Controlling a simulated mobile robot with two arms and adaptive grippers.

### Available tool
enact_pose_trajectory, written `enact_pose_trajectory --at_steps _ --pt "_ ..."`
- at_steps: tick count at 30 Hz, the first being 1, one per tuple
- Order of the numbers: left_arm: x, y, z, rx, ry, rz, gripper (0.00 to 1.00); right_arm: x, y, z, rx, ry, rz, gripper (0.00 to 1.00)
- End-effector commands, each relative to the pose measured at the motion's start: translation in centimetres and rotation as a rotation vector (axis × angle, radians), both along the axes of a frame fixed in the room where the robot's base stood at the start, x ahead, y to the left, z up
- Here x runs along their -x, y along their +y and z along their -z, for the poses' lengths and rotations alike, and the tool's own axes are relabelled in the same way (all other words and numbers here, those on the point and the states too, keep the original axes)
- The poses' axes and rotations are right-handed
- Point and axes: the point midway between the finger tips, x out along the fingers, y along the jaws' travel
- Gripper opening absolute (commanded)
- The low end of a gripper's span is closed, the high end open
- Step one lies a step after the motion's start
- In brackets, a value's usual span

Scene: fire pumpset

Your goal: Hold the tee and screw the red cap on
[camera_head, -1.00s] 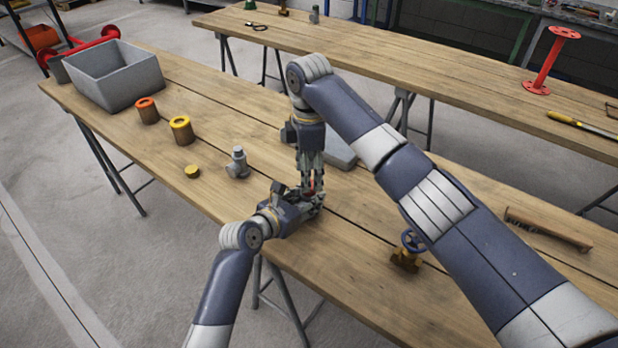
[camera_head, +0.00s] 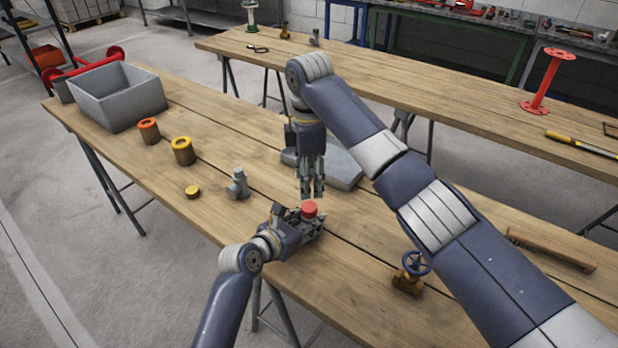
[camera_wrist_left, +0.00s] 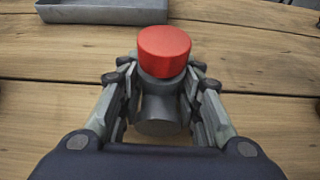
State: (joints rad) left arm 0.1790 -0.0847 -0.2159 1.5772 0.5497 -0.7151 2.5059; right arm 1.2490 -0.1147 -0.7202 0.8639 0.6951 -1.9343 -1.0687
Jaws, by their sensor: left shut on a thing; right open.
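The red cap (camera_head: 309,209) sits on top of the grey tee, upright; how far it is threaded cannot be told. In the left wrist view the red cap (camera_wrist_left: 164,50) covers the upper opening of the grey tee (camera_wrist_left: 162,110). My left gripper (camera_head: 312,226) is shut on the tee, with its fingers on both sides of the body in the left wrist view (camera_wrist_left: 163,100). My right gripper (camera_head: 312,192) points down just above and behind the cap, open and empty, apart from it. In the head view the tee is mostly hidden by the left gripper.
Another grey fitting (camera_head: 238,184), a yellow cap (camera_head: 192,191), and yellow (camera_head: 183,151) and orange-topped (camera_head: 148,131) cylinders stand to the left. A grey bin (camera_head: 116,97) is far left. A grey tray (camera_head: 340,170) lies behind the right gripper. A blue-wheeled valve (camera_head: 410,272) is at right.

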Motion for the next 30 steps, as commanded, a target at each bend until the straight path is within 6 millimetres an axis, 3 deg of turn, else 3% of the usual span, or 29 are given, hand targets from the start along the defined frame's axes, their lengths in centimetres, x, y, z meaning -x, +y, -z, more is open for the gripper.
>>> enact_pose_trajectory --at_steps 15,28,30 --pt "0.0 0.0 0.0 0.001 -0.001 0.0 0.0 0.0 0.0 6.9 0.0 0.002 0.0 0.47" --pt "0.0 0.0 0.0 0.001 -0.001 0.0 0.0 0.0 0.0 7.9 0.001 0.001 0.0 0.47" --pt "0.0 0.0 0.0 0.001 -0.001 0.0 0.0 0.0 0.0 7.9 0.001 0.001 0.001 0.34"
